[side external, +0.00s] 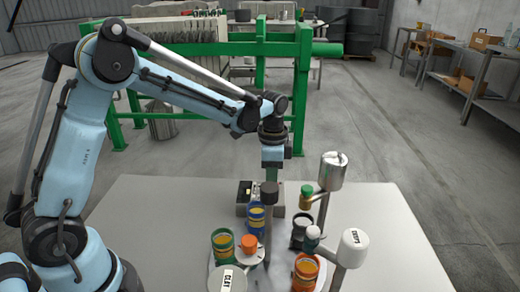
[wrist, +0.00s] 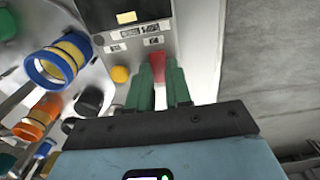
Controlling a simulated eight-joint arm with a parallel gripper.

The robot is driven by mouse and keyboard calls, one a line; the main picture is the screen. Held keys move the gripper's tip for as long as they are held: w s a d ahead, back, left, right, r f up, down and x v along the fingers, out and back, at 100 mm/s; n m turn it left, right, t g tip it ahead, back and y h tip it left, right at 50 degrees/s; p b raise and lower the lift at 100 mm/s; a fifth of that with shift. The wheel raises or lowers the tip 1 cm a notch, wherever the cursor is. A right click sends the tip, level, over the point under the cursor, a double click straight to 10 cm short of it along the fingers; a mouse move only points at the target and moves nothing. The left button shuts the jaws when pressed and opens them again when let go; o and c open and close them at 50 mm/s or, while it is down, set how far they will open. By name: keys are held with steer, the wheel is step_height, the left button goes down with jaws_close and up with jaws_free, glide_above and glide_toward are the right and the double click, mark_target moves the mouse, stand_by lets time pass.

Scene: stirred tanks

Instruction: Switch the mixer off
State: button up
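A grey control box (side external: 240,194) with a dark front stands on the table behind the mixer vessels. In the wrist view the box (wrist: 128,42) shows a small lit display, white labels, a round yellow button (wrist: 120,74) and a red switch or lever (wrist: 158,68). My gripper (wrist: 161,85) has its two green fingers either side of the red part, which shows in the gap between them. I cannot tell whether they touch it.
Vessels with blue (side external: 255,219), green (side external: 223,244) and orange (side external: 306,271) rims stand close in front of the box. A silver cylinder (side external: 333,171) and a white one (side external: 353,247) rise on posts at the right. The table's left part (side external: 140,215) is clear.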

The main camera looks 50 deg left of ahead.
jaws_close()
steer(key=shift+s+a+t+h, duration=0.15)
steer(key=shift+s+t+h, duration=0.05)
steer(key=shift+t+h, duration=0.5)
steer(key=o, duration=0.7)
jaws_free()
steer(key=shift+o, duration=0.2)
steer(key=shift+r, duration=0.1)
step_height(320, 180, up, 12)
steer(key=s+a, duration=0.1)
steer(key=shift+s+a, duration=0.2)
